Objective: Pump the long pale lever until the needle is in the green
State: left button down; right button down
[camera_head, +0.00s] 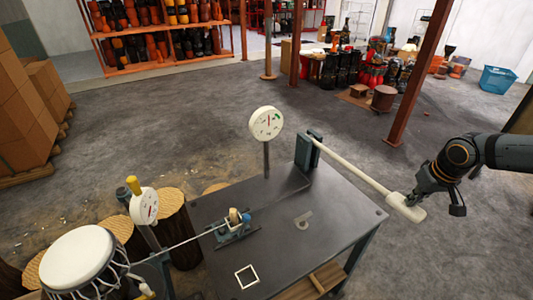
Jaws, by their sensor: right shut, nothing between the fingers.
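The long pale lever (356,170) runs from a grey-green upright bracket (308,151) on the table's back edge, sloping down to the right past the table. It ends in a pale crosswise grip (407,208). My right gripper (416,197) is at that grip, shut with nothing between its fingers; it looks close to or touching the grip, but I cannot tell which. A round white gauge (266,123) stands on a post, with a green patch at its right side. Its red needle looks near upright, left of the green. My left gripper is not in view.
The dark table (285,215) holds a small blue clamp device (233,228) and a white square outline (246,276). A second gauge (144,206) and a white-topped drum (76,258) stand at left. An orange post (411,72) rises behind. Floor right of the table is clear.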

jog(key=s+f+b+x, duration=0.1)
jog(key=s+b+x, duration=0.2)
jog(key=b+x, duration=0.9)
jog(key=w+p+v, duration=0.1)
jog(key=p+v, duration=0.4)
jog(key=w+p+v, duration=0.1)
jog(key=p+v, duration=0.5)
jog(key=w+r+p+v, duration=0.1)
jog(key=w+p+v, duration=0.1)
jog(key=p+v, duration=0.4)
jog(key=shift+d, duration=0.2)
jog(key=shift+s+r+p, duration=0.1)
jog(key=shift+r+p, duration=0.15)
jog(key=shift+p, duration=0.1)
jog(key=shift+f, duration=0.1)
